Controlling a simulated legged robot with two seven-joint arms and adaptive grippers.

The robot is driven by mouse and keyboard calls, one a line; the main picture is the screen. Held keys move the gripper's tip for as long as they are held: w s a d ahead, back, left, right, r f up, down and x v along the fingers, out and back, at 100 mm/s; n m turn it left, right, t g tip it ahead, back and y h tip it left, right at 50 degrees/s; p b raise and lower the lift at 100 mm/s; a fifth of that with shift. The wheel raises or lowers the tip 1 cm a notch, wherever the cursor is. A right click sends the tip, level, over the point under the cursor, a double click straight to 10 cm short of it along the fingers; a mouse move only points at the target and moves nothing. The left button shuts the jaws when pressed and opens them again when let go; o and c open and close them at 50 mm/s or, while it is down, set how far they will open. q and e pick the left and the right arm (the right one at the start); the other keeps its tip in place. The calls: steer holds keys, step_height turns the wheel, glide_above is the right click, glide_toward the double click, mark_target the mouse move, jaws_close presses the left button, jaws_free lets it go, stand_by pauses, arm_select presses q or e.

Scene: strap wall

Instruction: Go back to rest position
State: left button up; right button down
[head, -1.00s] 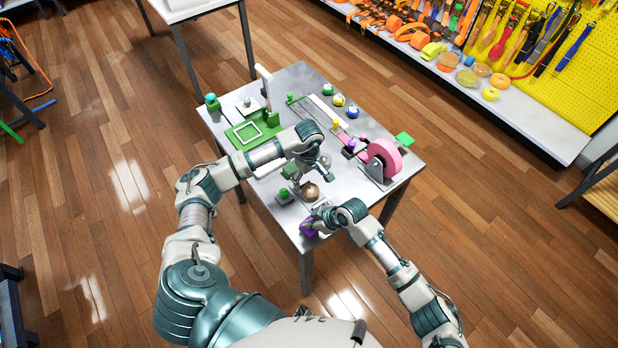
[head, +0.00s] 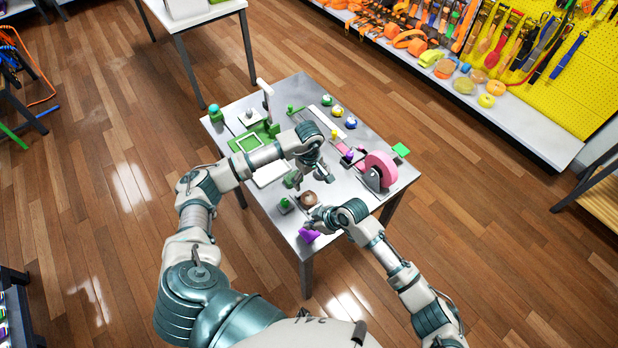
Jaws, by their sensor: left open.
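My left gripper (head: 310,180) is open above the middle of the metal work table (head: 372,205). My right gripper (head: 318,218) is low at the table's near edge, close to a brown round object (head: 309,198) and a purple piece (head: 309,236). My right gripper's fingers are too small and partly hidden by its own wrist, so I cannot tell if they are open. Both arms reach forward over the table with bent elbows.
A pink roll on a stand (head: 380,169) is at the table's right. A green frame (head: 246,143) is at the left, with several coloured knobs at the back. A shelf (head: 520,115) with straps stands at the upper right. Wooden floor (head: 100,200) around is clear.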

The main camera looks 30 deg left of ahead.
steer(key=shift+r, duration=0.35)
arm_select(q)
steer(key=shift+r, duration=0.25)
arm_select(e)
steer(key=v, duration=1.1)
steer(key=shift+d+r, duration=0.25)
steer(key=shift+r, duration=0.05)
arm_select(q)
steer(key=shift+s+f, duration=0.1)
arm_select(e)
steer(key=shift+f, duration=0.1)
